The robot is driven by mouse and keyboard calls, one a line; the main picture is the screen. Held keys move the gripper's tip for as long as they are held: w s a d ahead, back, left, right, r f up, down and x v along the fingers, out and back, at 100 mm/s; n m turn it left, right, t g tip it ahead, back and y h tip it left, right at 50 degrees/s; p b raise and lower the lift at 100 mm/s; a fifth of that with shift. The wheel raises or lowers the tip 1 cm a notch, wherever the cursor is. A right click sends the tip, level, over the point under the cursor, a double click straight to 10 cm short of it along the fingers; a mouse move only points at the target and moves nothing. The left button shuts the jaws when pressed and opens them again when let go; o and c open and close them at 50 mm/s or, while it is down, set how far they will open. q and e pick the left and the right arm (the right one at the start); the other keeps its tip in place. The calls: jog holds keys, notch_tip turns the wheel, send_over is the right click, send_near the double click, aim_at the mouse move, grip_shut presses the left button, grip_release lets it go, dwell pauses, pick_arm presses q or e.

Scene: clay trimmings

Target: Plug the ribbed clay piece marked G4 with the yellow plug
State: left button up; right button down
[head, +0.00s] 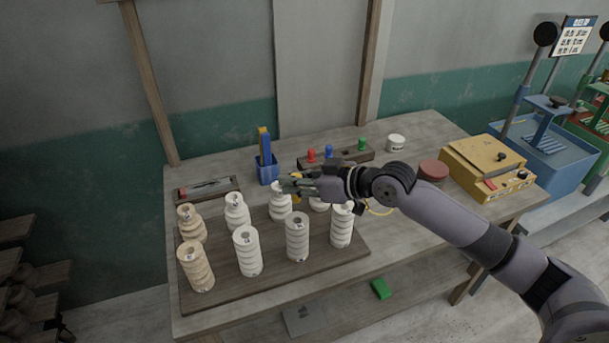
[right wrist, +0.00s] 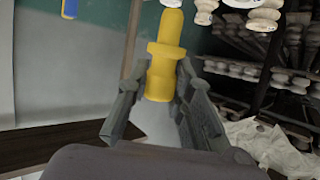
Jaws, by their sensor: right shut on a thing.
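My right gripper (head: 287,184) is shut on the yellow plug (right wrist: 165,55). In the right wrist view the plug stands between the fingers, with its rounded narrow end pointing away from the palm. In the head view only a bit of yellow shows at the fingers. The gripper is over the back row of clay pieces, at a white one (head: 280,209) that it partly covers. Ribbed clay pieces stand upright in front: a tan one (head: 197,272) and white ones (head: 247,256), (head: 297,240), (head: 341,230). Their marks are too small to read, so I cannot tell which is G4. My left gripper is out of view.
The pieces stand on a dark board (head: 215,290) on the table. A blue holder (head: 267,174) stands behind. A wooden rack holds red (head: 311,156), blue (head: 329,152) and green (head: 362,145) plugs. A yellow box (head: 487,168) is at right. A green block (head: 381,289) lies below.

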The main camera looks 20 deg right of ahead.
aim_at(296, 200)
jog(key=shift+s+a, duration=0.25)
jog(key=shift+w+d+f, duration=0.25)
jog(key=shift+w+d, duration=0.1)
jog(key=shift+d, duration=0.1)
jog(key=shift+s+a+f, duration=0.15)
jog(key=shift+a, duration=0.05)
jog(key=shift+f+b, duration=0.2)
jog(key=shift+b, duration=0.1)
jog(key=shift+f+b, duration=0.4)
jog(key=shift+f, duration=0.25)
jog(key=shift+f+b, duration=1.1)
jog(key=shift+f, duration=0.4)
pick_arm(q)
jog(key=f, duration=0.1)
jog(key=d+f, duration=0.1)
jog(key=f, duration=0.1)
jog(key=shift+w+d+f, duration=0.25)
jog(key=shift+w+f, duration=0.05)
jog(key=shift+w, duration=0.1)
pick_arm(e)
jog(key=shift+f, duration=0.2)
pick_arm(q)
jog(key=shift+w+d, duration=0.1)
